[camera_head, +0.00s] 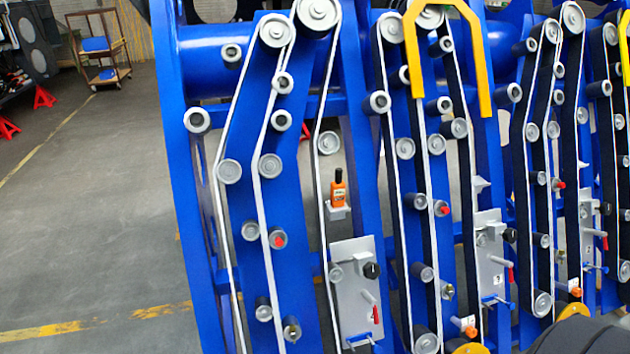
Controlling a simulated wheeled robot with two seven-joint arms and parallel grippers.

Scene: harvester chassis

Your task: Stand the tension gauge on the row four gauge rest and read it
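The tension gauge (338,192), orange with a black top, stands upright on a small light grey ledge (338,214) on the leftmost belt row of the blue chassis. A similar small grey ledge (481,184) shows bare on the middle belt row. I cannot tell which ledge is the row four gauge rest; rows at the right are cut off by the picture edge. The gauge's reading is too small to see. Neither of my grippers is in view.
Blue frames (180,180) carry rollers and white belts. Grey plates (355,290) bear knobs and red handles. Yellow guard bars (482,60) stick out in front. Open floor (90,220) lies at left, with a wheeled cart (100,50) and red stands (43,97) behind. A dark shape fills the bottom right.

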